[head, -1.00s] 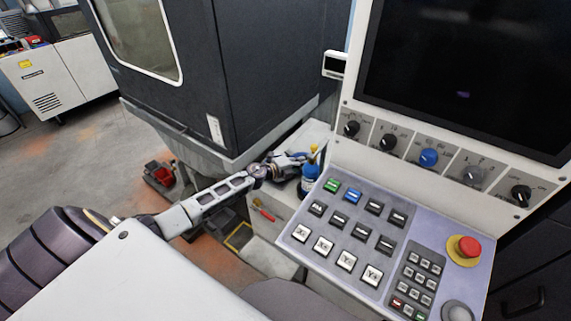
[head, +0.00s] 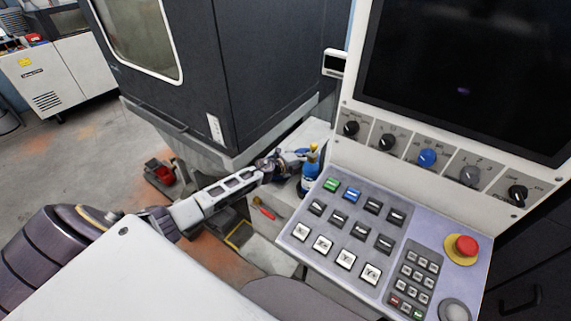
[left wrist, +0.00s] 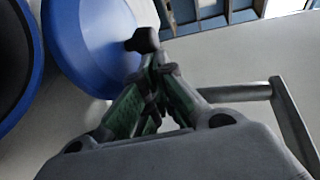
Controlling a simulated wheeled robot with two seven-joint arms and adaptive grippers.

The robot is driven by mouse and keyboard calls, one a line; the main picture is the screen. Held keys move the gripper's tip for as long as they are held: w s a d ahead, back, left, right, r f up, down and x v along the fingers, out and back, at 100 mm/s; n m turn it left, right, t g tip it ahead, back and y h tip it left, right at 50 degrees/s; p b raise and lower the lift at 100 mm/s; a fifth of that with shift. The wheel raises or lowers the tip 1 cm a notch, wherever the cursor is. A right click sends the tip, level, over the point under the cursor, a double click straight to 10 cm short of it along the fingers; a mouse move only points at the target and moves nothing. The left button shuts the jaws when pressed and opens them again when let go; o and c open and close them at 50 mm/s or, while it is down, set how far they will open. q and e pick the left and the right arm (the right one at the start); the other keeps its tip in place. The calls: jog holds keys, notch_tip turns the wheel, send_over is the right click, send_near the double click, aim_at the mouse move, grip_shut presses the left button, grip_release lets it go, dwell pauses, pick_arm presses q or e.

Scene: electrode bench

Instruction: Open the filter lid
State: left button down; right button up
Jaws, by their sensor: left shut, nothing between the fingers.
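In the head view my left arm reaches across to a blue cylinder with a yellow top (head: 310,175), beside the control panel. My left gripper (head: 299,154) is at its upper left side, small and partly merged with it. In the left wrist view the gripper (left wrist: 148,52) is shut, its fingertips together with nothing between them. The tips overlap the right edge of a large round blue part (left wrist: 90,45); I cannot tell whether they touch it. A dark round part with a blue rim (left wrist: 33,75) is at the left edge. I cannot tell which part is the filter lid. My right gripper is out of view.
A grey bar-shaped handle (left wrist: 287,115) is right of the fingers in the left wrist view. The control panel (head: 300,255) stands close on the right, and a dark machine cabinet (head: 255,75) rises behind the arm. A red-handled tool (head: 264,208) is below the arm.

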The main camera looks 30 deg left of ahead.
pick_arm(q)
jog(key=v, duration=1.2)
dwell(0.8)
jog(key=shift+s+f, duration=0.1)
dwell(0.6)
